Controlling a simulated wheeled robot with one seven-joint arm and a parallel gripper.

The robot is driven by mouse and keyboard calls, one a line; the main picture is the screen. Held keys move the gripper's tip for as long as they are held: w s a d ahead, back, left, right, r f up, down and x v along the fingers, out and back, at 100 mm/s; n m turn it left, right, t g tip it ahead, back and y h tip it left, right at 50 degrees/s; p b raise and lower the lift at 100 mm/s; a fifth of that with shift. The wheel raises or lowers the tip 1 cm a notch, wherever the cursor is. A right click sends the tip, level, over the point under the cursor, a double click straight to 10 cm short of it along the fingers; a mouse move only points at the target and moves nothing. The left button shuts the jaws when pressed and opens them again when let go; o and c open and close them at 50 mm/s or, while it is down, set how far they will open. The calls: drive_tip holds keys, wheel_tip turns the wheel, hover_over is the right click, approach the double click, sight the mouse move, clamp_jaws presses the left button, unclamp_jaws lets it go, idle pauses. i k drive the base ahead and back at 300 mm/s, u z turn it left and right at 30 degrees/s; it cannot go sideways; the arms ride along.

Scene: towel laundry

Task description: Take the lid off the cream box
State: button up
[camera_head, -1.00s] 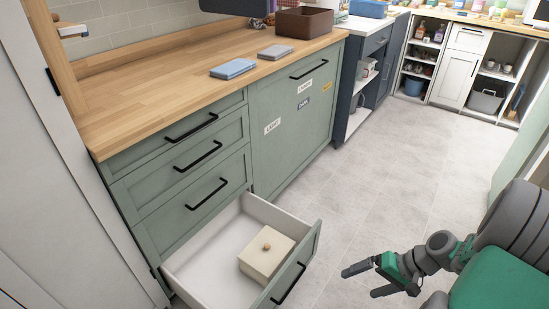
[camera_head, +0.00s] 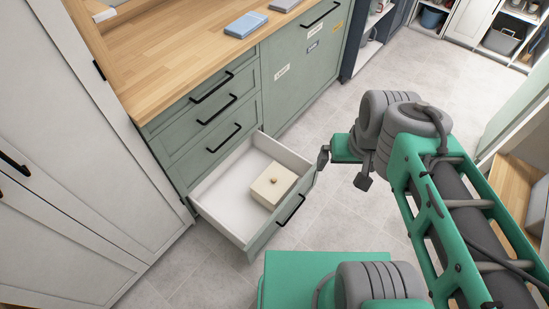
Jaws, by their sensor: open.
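The cream box (camera_head: 266,192) sits inside the open bottom drawer (camera_head: 225,212), toward its front right part. Its lid (camera_head: 273,180) is on, with a small round brown knob on top. My gripper (camera_head: 342,173) is to the right of the drawer, apart from the box and above the floor. Its two dark fingers are spread and hold nothing between them.
The drawer pulls out from a green cabinet (camera_head: 281,93) with a wooden counter (camera_head: 178,56). A blue folded cloth (camera_head: 246,24) and a grey one (camera_head: 285,4) lie on the counter. Tall white doors (camera_head: 75,150) stand at left. The grey floor (camera_head: 319,225) around the drawer is clear.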

sight(276, 181)
drive_tip(key=u, duration=4.95)
drive_tip(key=k, duration=1.8)
drive_tip(key=z, duration=0.6)
drive_tip(key=i, duration=0.3)
drive_tip(key=u, duration=0.05)
